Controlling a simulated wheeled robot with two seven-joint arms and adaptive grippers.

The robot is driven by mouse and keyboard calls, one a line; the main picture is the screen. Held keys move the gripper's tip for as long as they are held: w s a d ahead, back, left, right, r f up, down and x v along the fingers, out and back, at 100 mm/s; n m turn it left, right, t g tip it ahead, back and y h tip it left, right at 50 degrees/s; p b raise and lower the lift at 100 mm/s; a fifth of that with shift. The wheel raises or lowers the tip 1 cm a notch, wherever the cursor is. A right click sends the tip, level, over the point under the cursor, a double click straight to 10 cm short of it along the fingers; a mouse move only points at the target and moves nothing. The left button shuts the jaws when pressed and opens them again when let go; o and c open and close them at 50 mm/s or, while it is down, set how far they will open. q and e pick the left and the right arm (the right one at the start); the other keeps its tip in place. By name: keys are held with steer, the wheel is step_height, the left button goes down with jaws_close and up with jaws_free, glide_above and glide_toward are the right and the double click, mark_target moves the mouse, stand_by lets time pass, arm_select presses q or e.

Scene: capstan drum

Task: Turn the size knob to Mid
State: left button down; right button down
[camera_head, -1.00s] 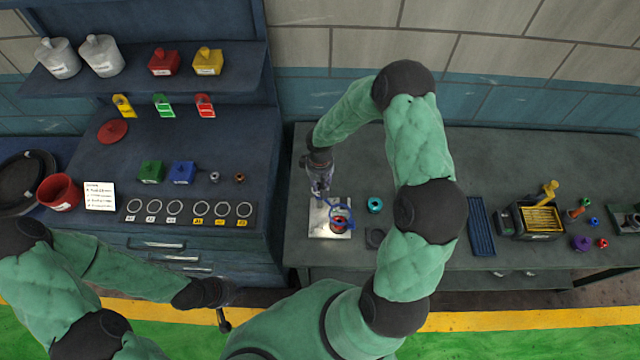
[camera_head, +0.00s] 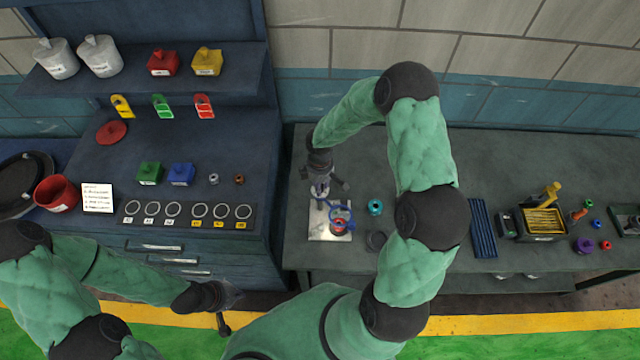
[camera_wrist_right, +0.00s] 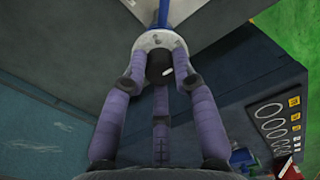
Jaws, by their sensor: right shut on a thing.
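The size knob (camera_wrist_right: 159,66) shows in the right wrist view as a black knob with a short white mark, on a round pale base. My right gripper (camera_wrist_right: 160,80) has its purple fingers around it and is shut on it. In the head view this gripper (camera_head: 320,192) points down at the back of a pale metal plate (camera_head: 318,233), and the knob is hidden there. A red and blue piece (camera_head: 340,222) stands on the plate just in front. The dial's lettering cannot be read. My left gripper (camera_head: 224,312) hangs low before the left bench, its fingers unclear.
A teal ring (camera_head: 375,207) and a dark round part (camera_head: 376,240) lie right of the plate, close to my right arm. A blue tray (camera_head: 482,228) and a box of yellow parts (camera_head: 540,222) are farther right. The left bench (camera_head: 85,150) holds coloured blocks and labelled rings.

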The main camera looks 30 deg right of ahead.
stand_by(0.5)
steer(key=c, duration=1)
jaws_free()
step_height(320, 180, up, 12)
